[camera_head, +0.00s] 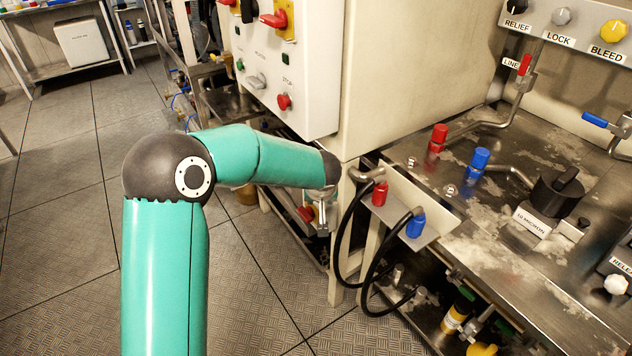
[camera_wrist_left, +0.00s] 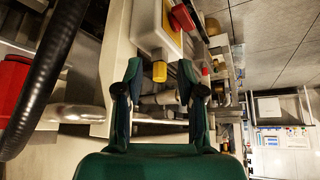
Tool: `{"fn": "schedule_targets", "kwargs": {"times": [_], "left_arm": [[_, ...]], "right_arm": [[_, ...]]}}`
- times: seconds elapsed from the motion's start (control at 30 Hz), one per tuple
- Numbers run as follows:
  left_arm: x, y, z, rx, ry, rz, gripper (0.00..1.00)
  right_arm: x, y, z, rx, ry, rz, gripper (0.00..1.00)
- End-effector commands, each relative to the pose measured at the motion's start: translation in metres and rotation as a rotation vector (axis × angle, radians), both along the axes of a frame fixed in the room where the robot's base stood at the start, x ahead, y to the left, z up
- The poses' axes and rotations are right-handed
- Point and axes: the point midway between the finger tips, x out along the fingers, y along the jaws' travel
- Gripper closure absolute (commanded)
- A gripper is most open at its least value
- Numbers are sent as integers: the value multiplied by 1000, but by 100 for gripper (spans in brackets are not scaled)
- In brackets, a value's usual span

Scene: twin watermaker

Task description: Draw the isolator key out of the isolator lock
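My left arm reaches in from the lower left in the head view, and its wrist end hides most of what lies beyond it. In the left wrist view my left gripper (camera_wrist_left: 160,75) is open, with its two dark green fingers apart. A small yellow cylindrical part (camera_wrist_left: 159,72), perhaps the isolator key, shows between the fingertips with gaps on both sides. It sits at the end of a white box (camera_wrist_left: 145,32) with a yellow plate and a red handle (camera_wrist_left: 183,17), which looks like the isolator. I cannot make out the lock itself. My right gripper is not in view.
A white control cabinet (camera_head: 305,85) stands behind the wrist. To its right, a bracket (camera_head: 398,212) holds red and blue couplings with black hoses that hang down. A steel bench (camera_head: 490,205) with valves fills the right. Open tiled floor (camera_head: 60,225) lies at the left.

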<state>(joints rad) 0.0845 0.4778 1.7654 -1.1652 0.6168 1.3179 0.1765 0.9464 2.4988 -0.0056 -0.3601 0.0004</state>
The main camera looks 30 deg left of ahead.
Motion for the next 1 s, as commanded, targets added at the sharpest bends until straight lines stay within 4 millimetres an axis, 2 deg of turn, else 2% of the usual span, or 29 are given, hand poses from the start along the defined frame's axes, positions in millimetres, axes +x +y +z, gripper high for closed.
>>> {"fn": "schedule_targets", "kwargs": {"times": [0.03,0.4,0.5,0.67,1.0], "left_arm": [[9,6,3,0,1,3,62],[66,44,2,-1,1,1,62],[73,49,-17,-1,4,-3,62],[82,55,-34,-2,2,-4,62],[87,58,-43,-1,0,-3,62]], "right_arm": [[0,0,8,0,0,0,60],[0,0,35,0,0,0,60],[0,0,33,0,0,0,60],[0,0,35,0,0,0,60],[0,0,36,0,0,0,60]]}}
